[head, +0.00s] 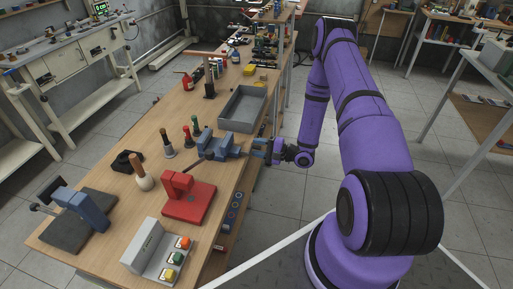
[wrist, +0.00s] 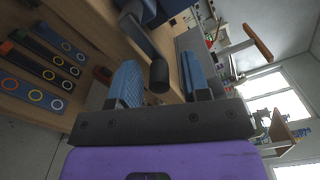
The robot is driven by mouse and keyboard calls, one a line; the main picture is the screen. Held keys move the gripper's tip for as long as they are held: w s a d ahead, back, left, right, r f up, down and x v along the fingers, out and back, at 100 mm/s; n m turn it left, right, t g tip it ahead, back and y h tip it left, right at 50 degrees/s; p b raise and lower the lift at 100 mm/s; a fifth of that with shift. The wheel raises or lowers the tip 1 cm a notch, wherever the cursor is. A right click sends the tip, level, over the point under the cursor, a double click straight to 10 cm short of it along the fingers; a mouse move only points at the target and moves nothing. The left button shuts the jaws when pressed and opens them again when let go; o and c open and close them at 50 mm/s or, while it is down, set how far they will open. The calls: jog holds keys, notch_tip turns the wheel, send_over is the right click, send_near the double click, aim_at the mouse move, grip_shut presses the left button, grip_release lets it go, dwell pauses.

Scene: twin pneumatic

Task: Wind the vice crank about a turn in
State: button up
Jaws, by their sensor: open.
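The blue vice (head: 222,143) stands on the wooden bench near its right edge, in front of the grey tray. In the wrist view a blue part of it (wrist: 148,8) shows at the top, with a dark crank arm (wrist: 138,36) that ends in a dark round handle (wrist: 159,77). My gripper (head: 263,147) is at the right side of the vice, just past the bench edge. In the wrist view my gripper (wrist: 158,68) is open, its two blue fingers on either side of the handle. A gap shows on both sides, so neither finger visibly touches it.
A grey tray (head: 243,107) lies behind the vice. A red fixture (head: 188,197), a button box (head: 157,251) and a blue-handled device (head: 84,211) stand nearer. Several upright hand tools (head: 167,144) are left of the vice. Free floor lies right of the bench.

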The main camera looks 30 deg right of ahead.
jog(key=shift+w+a, duration=0.25)
jog(key=shift+a, duration=0.05)
jog(key=shift+c, duration=0.3)
grip_shut()
jog(key=c, duration=0.7)
grip_release()
jog(key=shift+w+m, duration=0.1)
jog(key=shift+m, duration=0.3)
jog(key=shift+f+m, duration=0.25)
jog(key=shift+m, duration=0.15)
